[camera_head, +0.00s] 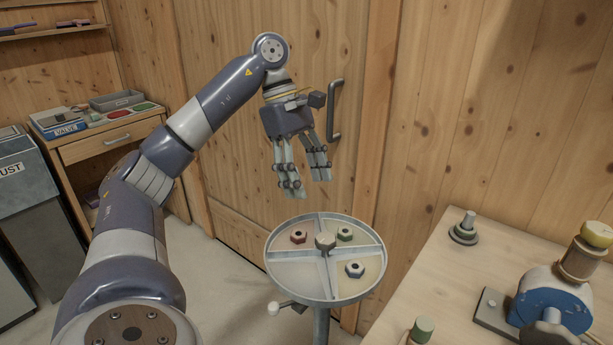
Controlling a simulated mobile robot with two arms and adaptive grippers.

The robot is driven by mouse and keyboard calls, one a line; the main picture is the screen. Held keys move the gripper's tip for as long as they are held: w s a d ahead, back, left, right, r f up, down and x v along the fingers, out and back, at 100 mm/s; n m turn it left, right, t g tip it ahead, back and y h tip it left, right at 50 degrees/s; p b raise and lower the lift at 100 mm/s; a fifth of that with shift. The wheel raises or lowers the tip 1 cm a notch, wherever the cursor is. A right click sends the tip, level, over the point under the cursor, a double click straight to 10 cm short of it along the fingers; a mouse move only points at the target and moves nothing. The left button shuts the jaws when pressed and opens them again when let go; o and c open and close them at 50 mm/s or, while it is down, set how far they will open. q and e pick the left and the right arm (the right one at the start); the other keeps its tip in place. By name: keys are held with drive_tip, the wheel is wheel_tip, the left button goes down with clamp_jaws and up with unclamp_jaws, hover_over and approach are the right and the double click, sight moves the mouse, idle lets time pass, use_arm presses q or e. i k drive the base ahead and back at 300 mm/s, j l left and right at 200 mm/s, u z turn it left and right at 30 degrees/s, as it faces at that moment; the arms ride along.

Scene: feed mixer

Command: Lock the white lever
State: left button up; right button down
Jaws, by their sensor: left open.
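My left gripper (306,182) is open and empty. It hangs with its fingers pointing down, above and apart from a round grey tray on a stand. A small lever with a white knob (273,308) sticks out to the left below the round tray (272,275). It looks like the white lever, and its inner end is partly hidden under the tray. The gripper is well above the lever and does not touch it. My right gripper is not in view.
A wooden table (430,285) with a blue machine (550,300) stands right. A door handle (335,110) is behind the gripper.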

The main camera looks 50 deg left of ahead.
sight(273, 308)
drive_tip(key=k+j, duration=0.1)
drive_tip(key=j, duration=1.15)
drive_tip(key=k, duration=0.05)
